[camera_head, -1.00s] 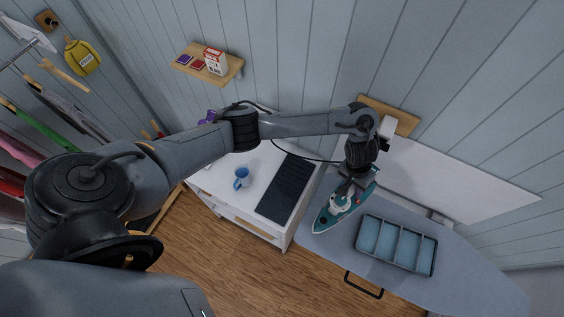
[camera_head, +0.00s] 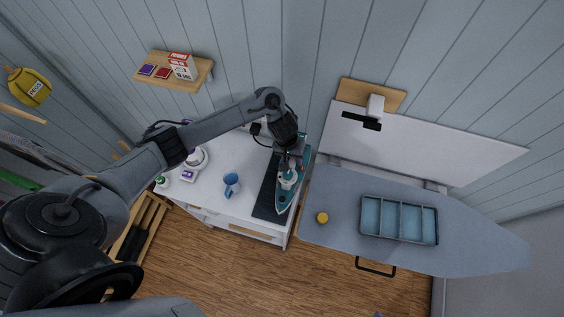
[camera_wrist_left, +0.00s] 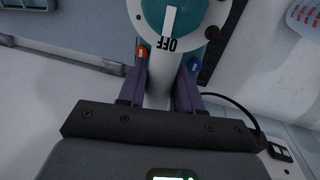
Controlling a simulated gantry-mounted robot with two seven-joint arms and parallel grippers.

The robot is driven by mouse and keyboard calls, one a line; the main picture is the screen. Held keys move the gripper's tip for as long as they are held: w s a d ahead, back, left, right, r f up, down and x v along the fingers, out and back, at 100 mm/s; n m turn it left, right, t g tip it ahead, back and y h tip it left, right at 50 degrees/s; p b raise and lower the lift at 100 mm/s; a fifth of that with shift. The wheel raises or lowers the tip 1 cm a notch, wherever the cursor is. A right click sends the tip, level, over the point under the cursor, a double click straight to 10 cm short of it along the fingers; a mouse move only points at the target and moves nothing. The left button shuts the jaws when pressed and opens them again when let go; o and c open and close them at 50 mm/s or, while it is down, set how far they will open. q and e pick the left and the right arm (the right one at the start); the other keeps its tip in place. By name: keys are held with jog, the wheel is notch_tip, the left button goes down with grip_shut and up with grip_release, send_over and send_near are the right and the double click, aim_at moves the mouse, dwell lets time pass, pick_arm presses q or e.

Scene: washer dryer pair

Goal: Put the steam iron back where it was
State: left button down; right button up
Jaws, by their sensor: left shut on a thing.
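The teal and white steam iron (camera_head: 286,195) is over the dark ribbed mat (camera_head: 266,198) on the white cabinet, at the mat's right side. I cannot tell whether it touches the mat. My left gripper (camera_head: 291,163) is shut on the iron from above. In the left wrist view the two fingers (camera_wrist_left: 160,88) close around a pale part of the iron, below its white OFF dial (camera_wrist_left: 168,28). The iron's underside is hidden. My right gripper is not in view.
The ironing board (camera_head: 340,195) at right holds a tray with compartments (camera_head: 399,219) and a small yellow round object (camera_head: 322,217). A blue mug (camera_head: 232,185) stands left of the mat on the white cabinet (camera_head: 213,190). A wall shelf (camera_head: 190,79) holds boxes.

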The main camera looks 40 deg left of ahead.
pick_arm(q)
jog(key=a+f, duration=0.1)
jog(key=a, duration=0.1)
jog(key=s+a+f, duration=0.1)
jog(key=shift+s+a, duration=0.1)
jog(key=shift+a, duration=0.25)
jog(key=shift+f, duration=2.1)
jog(key=shift+f, duration=0.1)
jog(key=c, duration=0.8)
grip_release()
jog(key=shift+f, duration=0.1)
jog(key=shift+o, duration=0.2)
